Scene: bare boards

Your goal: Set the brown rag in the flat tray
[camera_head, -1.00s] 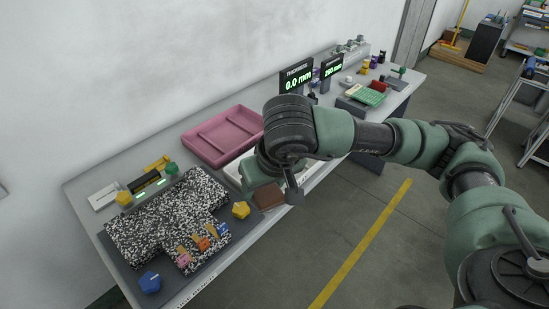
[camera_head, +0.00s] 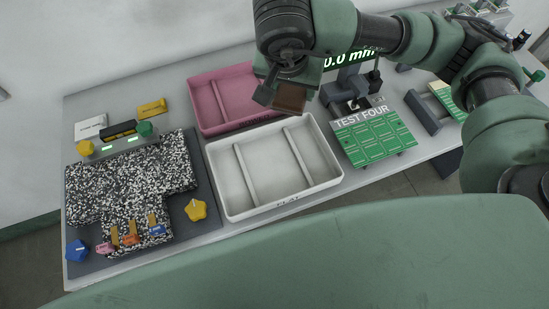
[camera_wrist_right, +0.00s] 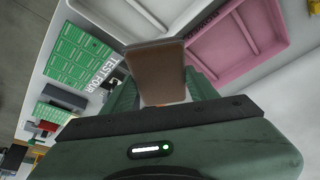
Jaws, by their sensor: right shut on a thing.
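The brown rag (camera_head: 289,97), a folded flat block, is held in my right gripper (camera_head: 276,84). In the right wrist view the rag (camera_wrist_right: 158,72) sticks out past the green fingers, which are shut on it. The flat tray (camera_head: 228,186) is white, empty and split by two low ribs, with lettering on its front rim. It lies below and in front of the raised right gripper in the head view. Part of it shows in the right wrist view (camera_wrist_right: 125,18). My left gripper is not in view.
A pink tray (camera_head: 209,118) stands behind the white one. A black-and-white speckled block (camera_head: 120,185) with coloured knobs lies at the left. A green TEST FOUR board (camera_head: 375,138) and a display (camera_head: 345,60) stand at the right. The table's front edge is clear.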

